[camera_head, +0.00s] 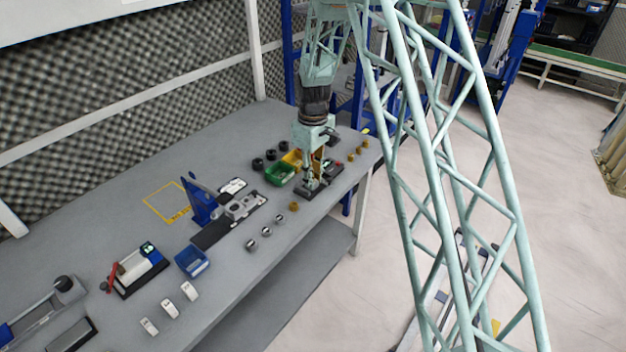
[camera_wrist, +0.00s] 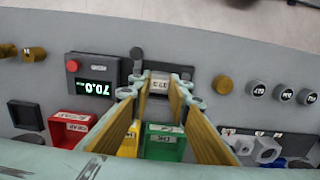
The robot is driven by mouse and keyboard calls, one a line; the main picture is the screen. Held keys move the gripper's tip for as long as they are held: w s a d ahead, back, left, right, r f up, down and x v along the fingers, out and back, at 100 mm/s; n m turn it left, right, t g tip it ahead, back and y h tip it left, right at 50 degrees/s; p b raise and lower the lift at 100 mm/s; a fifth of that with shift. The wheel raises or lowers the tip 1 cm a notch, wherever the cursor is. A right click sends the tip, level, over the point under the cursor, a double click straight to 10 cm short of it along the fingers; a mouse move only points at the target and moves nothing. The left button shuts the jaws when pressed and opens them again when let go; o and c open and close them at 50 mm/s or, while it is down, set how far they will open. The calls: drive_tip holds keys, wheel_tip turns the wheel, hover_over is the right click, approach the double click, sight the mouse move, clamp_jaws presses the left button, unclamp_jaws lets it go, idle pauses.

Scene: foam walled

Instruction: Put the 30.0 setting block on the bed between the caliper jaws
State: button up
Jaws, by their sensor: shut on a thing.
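My gripper (camera_head: 314,178) reaches down over the dark caliper station (camera_head: 306,191) near the bench's right end. In the wrist view my two yellow finger plates (camera_wrist: 159,84) are closed around a pale block (camera_wrist: 158,86) with printed figures, which I take to be the setting block. Its figures are too small to read surely. The caliper readout (camera_wrist: 95,92) beside it shows green digits that look like 70.0. My fingers hide much of the bed and the jaws. I cannot tell whether the block touches the bed or hangs just above it.
A green bin (camera_head: 279,174), a yellow bin (camera_head: 293,158) and a red bin (camera_wrist: 75,126) stand close by. Brass pieces (camera_head: 356,152) lie at the bench's right end, and round metal pieces (camera_head: 266,231) along the front edge. A blue fixture (camera_head: 200,203) stands upright left of the station.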

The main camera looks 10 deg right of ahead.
idle(0.3)
drive_tip(key=o, duration=0.6)
drive_tip(key=shift+f, duration=0.1)
drive_tip(key=shift+o, duration=0.2)
wheel_tip(320, 180, up, 12)
drive_tip(key=p, duration=0.1)
drive_tip(key=shift+p, duration=0.3)
drive_tip(key=shift+r, duration=0.2)
idle(0.6)
